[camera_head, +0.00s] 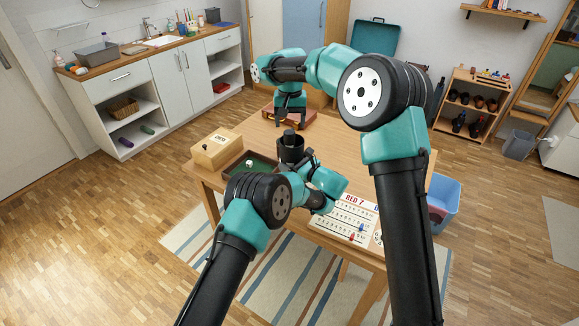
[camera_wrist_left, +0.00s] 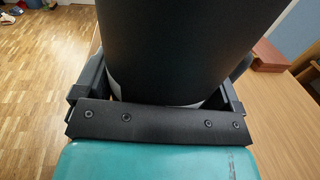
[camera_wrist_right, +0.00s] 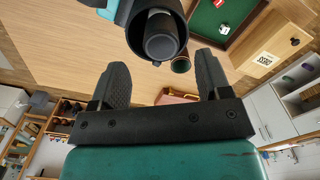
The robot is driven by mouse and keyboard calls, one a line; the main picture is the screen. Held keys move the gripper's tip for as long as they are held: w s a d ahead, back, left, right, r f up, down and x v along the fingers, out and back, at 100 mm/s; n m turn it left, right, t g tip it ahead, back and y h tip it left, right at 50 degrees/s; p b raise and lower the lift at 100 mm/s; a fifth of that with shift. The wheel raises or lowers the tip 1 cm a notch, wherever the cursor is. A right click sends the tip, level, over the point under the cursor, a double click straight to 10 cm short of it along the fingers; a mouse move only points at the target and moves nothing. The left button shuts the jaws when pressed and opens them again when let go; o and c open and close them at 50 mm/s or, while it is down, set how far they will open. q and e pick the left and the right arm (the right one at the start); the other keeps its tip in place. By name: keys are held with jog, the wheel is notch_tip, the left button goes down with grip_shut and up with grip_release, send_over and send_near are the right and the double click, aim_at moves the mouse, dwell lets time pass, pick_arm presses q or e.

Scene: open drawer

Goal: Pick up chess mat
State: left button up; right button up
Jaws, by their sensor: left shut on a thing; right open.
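A black tube (camera_head: 290,151) stands out over the table in the head view, with a narrower dark cylinder (camera_head: 290,136) at its open end. My left gripper (camera_head: 302,160) is shut around the tube, which fills the left wrist view (camera_wrist_left: 185,45) and has a pale band low down. In the right wrist view the tube's open end (camera_wrist_right: 134,32) shows the dark rolled or capped piece (camera_wrist_right: 160,38) inside; I cannot tell whether it is the chess mat. My right gripper (camera_head: 290,122) is open and empty behind the tube, its fingers spread in the right wrist view (camera_wrist_right: 162,78).
A green-lined tray (camera_head: 236,167) with dice and a pale wooden box (camera_head: 216,149) are at the table's left. A red-brown case (camera_head: 309,119) lies at the back, near my right gripper. A RED 7 scoreboard (camera_head: 342,218) is at the front right. The table's right middle is clear.

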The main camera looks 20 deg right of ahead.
aim_at(289, 132)
jog(key=shift+f, duration=0.35)
jog(key=shift+s+a+f, duration=0.1)
jog(key=shift+f, duration=1.2)
jog(key=shift+s+a+f, duration=0.1)
jog(key=shift+f, duration=1.2)
grip_shut()
